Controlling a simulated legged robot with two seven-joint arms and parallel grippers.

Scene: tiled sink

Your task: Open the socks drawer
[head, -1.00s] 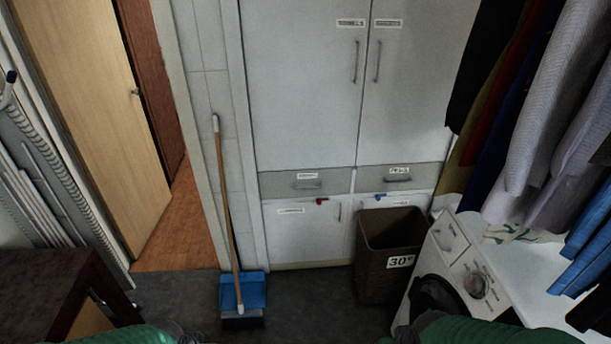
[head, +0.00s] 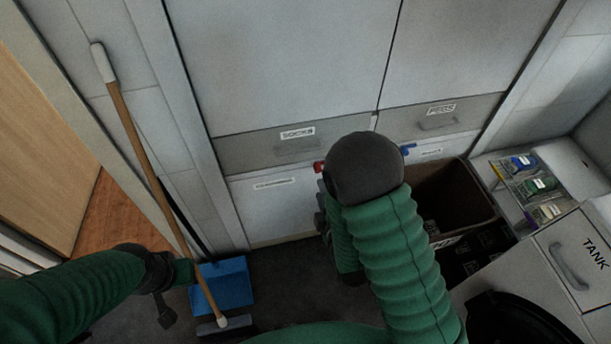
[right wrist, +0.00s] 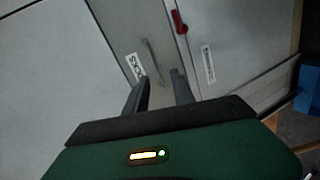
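The socks drawer (head: 240,152) is a shut grey front in the white cabinet, with a "SOCKS" label and a bar handle (head: 297,150). In the right wrist view the handle (right wrist: 152,60) shows just beyond and between my right fingertips, with the label beside it. My right gripper (right wrist: 159,84) is open and empty, its two dark fingers apart. In the head view my right arm covers the area just below and right of the drawer, and the fingers are mostly hidden. My left gripper (head: 165,312) hangs low at the left, near the broom; its finger opening is unclear.
A second labelled drawer (head: 460,122) is to the right. A red handle (head: 319,167) and a blue one (head: 408,149) are on the lower doors. A brown bin (head: 455,195) stands behind my right arm. A broom (head: 150,160) and blue dustpan (head: 226,282) are at left.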

